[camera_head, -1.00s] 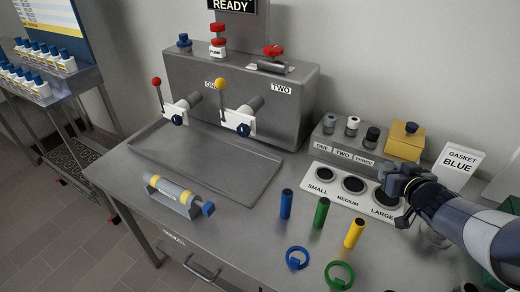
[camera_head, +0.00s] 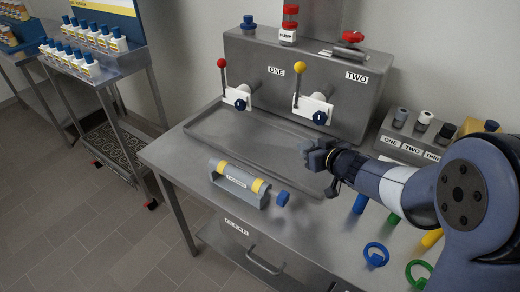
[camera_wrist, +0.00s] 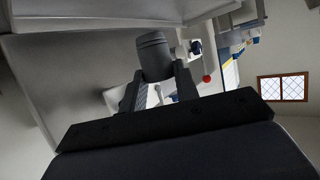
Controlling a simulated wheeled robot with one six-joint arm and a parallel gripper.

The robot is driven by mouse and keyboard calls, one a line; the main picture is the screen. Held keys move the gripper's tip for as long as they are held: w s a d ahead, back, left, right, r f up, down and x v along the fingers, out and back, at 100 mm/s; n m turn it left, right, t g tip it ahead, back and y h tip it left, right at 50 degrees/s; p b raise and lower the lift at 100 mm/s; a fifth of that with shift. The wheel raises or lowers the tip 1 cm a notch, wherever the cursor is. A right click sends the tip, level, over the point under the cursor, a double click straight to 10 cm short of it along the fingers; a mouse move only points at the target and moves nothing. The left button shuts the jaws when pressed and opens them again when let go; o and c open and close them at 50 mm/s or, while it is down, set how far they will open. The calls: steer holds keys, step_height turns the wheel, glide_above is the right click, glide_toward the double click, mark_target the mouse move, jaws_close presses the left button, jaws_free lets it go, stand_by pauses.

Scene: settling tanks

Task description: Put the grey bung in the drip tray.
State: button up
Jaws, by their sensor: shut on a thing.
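My gripper (camera_head: 322,156) is shut on a dark grey bung, the grey bung (camera_wrist: 154,52), which stands out beyond the fingertips in the wrist view. In the head view the bung (camera_head: 307,147) is small and partly merged with the dark fingers. The drip tray (camera_head: 235,137) is a wide, shallow grey metal tray on the bench, below the taps. My gripper and the bung appear over the tray's right end, apart from its floor. The tray looks empty; my arm hides part of its right side.
Two taps with a red lever (camera_head: 222,64) and a yellow lever (camera_head: 299,68) stand behind the tray. A cylinder in a cradle (camera_head: 238,190) lies in front of it. A plug rack (camera_head: 400,143) is to the right. My arm covers several coloured pegs.

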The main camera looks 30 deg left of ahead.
step_height(320, 180, down, 10)
steer(key=shift+r+b, duration=0.25)
steer(key=shift+b, duration=0.9)
steer(key=shift+f, duration=0.15)
steer(key=o, duration=1)
steer(key=shift+r, duration=0.25)
steer(key=v, duration=1.2)
steer(key=shift+d+p, duration=0.1)
steer(key=shift+p, duration=0.2)
